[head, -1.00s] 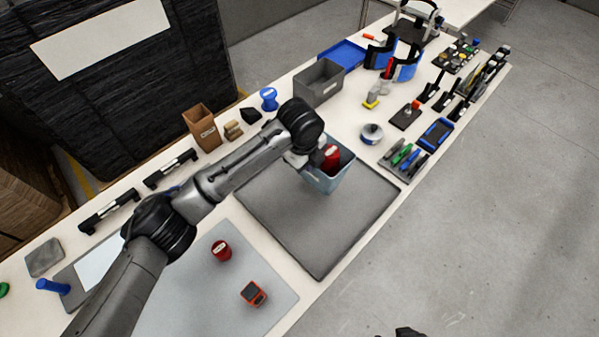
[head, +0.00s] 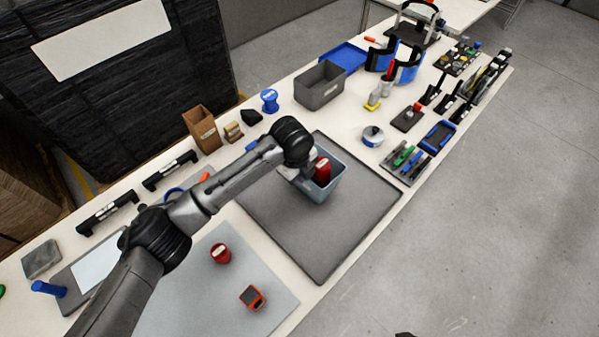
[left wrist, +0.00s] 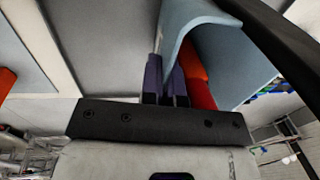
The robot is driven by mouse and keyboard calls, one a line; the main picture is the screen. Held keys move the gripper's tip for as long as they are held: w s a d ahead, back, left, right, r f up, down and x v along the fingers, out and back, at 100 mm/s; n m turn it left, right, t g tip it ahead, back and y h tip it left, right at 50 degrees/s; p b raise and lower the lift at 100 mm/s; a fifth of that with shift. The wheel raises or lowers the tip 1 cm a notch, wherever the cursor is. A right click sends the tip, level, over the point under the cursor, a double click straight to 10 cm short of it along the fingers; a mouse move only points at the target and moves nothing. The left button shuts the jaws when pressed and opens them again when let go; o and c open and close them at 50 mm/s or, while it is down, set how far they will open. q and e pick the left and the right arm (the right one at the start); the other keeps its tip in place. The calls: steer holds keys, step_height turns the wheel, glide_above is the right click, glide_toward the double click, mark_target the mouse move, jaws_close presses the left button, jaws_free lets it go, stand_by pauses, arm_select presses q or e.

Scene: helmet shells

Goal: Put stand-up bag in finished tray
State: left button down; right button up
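A light blue-grey, open-topped container (head: 325,188), which looks like the stand-up bag, is over the dark grey mat; whether it touches the mat is unclear. A red object with a pale label (head: 322,168) is inside it. My left gripper (head: 298,174) is at its left side. In the left wrist view, the dark purple fingers (left wrist: 165,85) are closed on either side of the bag's wall (left wrist: 190,22), with the red object (left wrist: 196,75) beside them. A blue tray (head: 345,57) lies at the back; no label shows whether it is the finished tray. My right gripper is not visible.
The dark grey mat (head: 368,215) is bare around the bag. A grey bin (head: 318,88) stands before the blue tray. A brown box (head: 203,128) stands at the left edge. Tools crowd the right.

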arm_select(q)
steer(key=c, duration=1.8)
jaws_free()
steer(key=shift+f, duration=0.15)
steer(key=o, duration=0.4)
steer(key=shift+o, duration=0.2)
step_height(320, 180, up, 12)
steer(key=s+a+p, duration=0.1)
steer(key=p, duration=0.1)
steer(key=shift+s, duration=0.2)
